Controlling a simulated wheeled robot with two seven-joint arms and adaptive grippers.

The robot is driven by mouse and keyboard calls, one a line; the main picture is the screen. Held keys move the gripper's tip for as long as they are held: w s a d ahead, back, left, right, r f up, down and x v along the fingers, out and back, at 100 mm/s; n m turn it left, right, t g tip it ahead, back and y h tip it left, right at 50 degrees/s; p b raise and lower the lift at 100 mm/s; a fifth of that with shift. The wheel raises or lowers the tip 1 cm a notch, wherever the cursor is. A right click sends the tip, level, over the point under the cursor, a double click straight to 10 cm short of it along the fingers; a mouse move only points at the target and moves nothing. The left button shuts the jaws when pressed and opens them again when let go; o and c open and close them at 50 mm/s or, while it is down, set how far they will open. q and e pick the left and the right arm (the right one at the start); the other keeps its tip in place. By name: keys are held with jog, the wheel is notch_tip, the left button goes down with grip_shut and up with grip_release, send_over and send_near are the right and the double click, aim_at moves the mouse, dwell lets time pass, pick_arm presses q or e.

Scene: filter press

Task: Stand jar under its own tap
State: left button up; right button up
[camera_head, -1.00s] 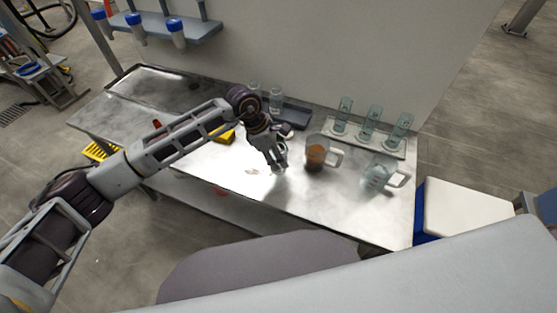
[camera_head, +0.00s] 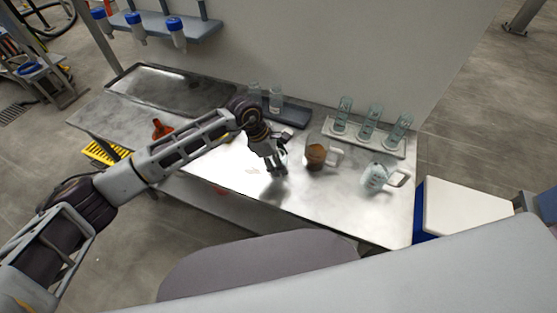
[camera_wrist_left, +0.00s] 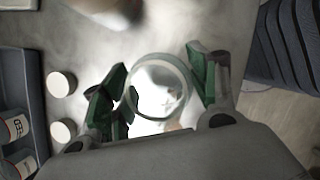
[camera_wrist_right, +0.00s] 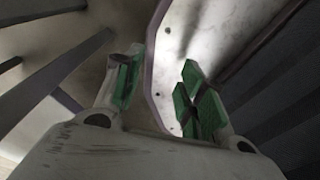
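My left gripper (camera_head: 277,170) is above the metal table, left of the brown-filled jug. In the left wrist view its green-padded fingers sit on both sides of a clear round glass jar (camera_wrist_left: 160,88), seen from above by its rim, and appear to touch it. The jar is hard to make out in the head view. I cannot identify a tap.
The brown-filled jug (camera_head: 316,155) and a pale jug (camera_head: 375,177) stand right of my left gripper. A white rack (camera_head: 362,141) holds three glass cylinders. Blue-capped vessels (camera_head: 176,32) hang from a shelf (camera_head: 205,29). A red-brown item (camera_head: 161,128) lies left.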

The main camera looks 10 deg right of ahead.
pick_arm(q)
jog(key=shift+o, duration=0.3)
jog(key=shift+r, duration=0.15)
pick_arm(e)
jog(key=shift+d+r, duration=0.2)
jog(key=shift+d, duration=0.7)
pick_arm(q)
jog(key=b+v, duration=0.1)
jog(key=v, duration=1.1)
pick_arm(e)
jog(key=shift+w+d+f, duration=0.15)
jog(key=shift+w+f, duration=0.2)
jog(key=shift+f, duration=0.45)
